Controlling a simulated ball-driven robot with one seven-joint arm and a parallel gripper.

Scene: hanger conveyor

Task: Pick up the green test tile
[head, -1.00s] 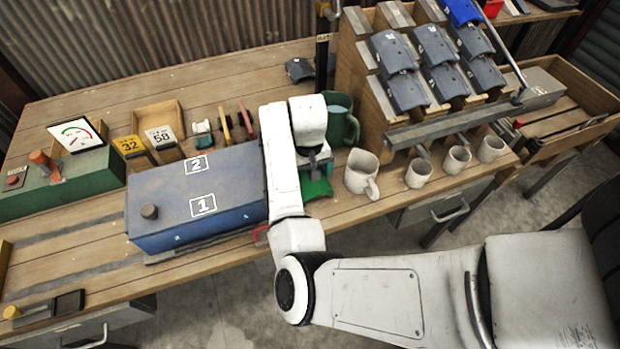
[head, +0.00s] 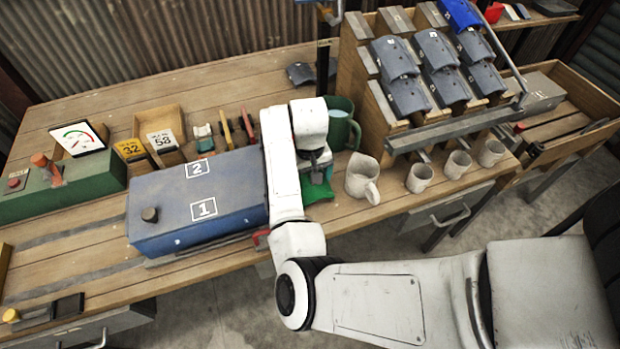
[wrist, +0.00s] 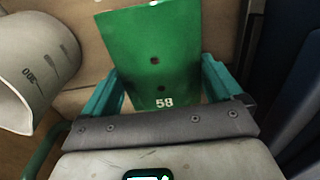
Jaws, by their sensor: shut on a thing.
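The green test tile (wrist: 153,50) fills the top middle of the wrist view. In the head view the tile (head: 317,188) shows as a small green patch beneath my gripper (head: 316,172), near the bench's front edge. My wrist hides the rest of it. I cannot tell whether the tile touches the bench.
A blue box (head: 165,212) marked 1 and 2 stands close to the left. A green jug (head: 342,125) stands just behind. A pale jug (head: 361,178) and several cups stand to the right, before a wooden rack (head: 365,105) of grey tiles. Free bench lies at the back left.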

